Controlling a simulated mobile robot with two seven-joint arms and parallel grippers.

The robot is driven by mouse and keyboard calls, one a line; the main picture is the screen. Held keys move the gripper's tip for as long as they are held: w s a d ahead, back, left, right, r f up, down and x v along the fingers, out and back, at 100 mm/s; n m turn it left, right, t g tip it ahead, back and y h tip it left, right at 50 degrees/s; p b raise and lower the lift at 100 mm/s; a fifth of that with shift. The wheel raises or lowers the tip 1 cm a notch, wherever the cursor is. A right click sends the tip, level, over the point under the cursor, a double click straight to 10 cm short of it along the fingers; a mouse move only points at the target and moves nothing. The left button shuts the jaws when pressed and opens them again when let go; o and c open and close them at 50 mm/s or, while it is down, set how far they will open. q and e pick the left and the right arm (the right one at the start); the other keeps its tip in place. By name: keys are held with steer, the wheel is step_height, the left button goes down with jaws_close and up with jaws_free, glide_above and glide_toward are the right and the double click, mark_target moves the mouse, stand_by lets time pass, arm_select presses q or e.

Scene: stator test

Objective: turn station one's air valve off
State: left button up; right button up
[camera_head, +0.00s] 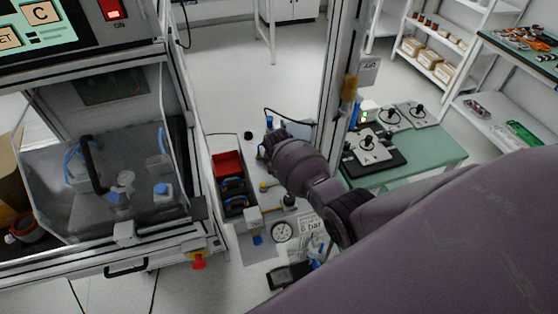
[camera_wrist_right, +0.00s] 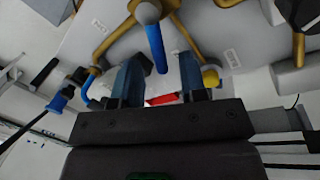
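In the wrist view a blue lever (camera_wrist_right: 157,48) with a grey round end stands in front of a light panel with brass pipes (camera_wrist_right: 185,35). It looks like a valve handle; I cannot tell which station it belongs to. My right gripper (camera_wrist_right: 160,82) has its two dark blue fingers apart, and the lever's lower end lies between or just beyond the tips. A white block with a red part (camera_wrist_right: 162,99) shows between the fingers; contact cannot be told. My left gripper is not in view.
In the head view a gauge (camera_head: 283,232) and a red bin (camera_head: 228,164) are near the panel. A post (camera_head: 340,70) and a green table (camera_head: 425,158) stand to the right.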

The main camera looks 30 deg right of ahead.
step_height(320, 180, up, 10)
steer(key=s+a, duration=0.1)
steer(key=shift+s+a, duration=0.2)
steer(key=shift+s, duration=0.05)
stand_by(0.4)
